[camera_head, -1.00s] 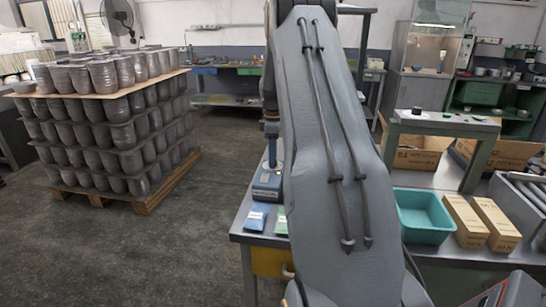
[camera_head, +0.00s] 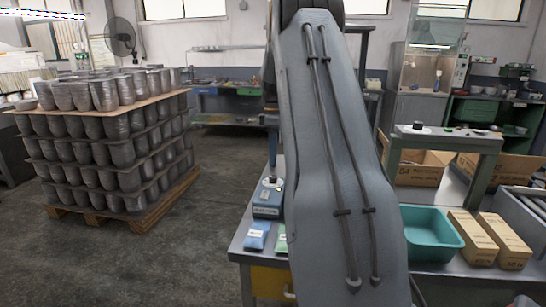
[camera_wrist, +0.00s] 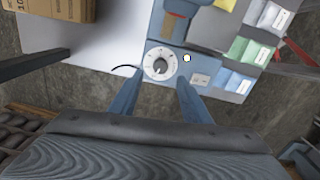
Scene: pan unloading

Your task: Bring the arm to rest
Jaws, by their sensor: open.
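My arm (camera_head: 340,150) fills the middle of the head view, raised and bent. In the wrist view my gripper (camera_wrist: 158,77) shows two blue-grey fingers spread apart with nothing between them. Beyond the fingertips, below them, is a blue device with a round white dial (camera_wrist: 160,64) on a bench. The gap between the fingers and the device cannot be judged exactly. In the head view the gripper is mostly hidden behind my arm, and the blue device (camera_head: 268,199) shows on the bench left of it.
The metal bench (camera_head: 250,242) carries blue and green packets, a teal bin (camera_head: 430,250), cartons (camera_head: 472,238) and a green stand (camera_head: 485,165). A pallet of stacked grey pots (camera_head: 95,150) stands at left. Open floor (camera_head: 215,180) lies between pallet and bench.

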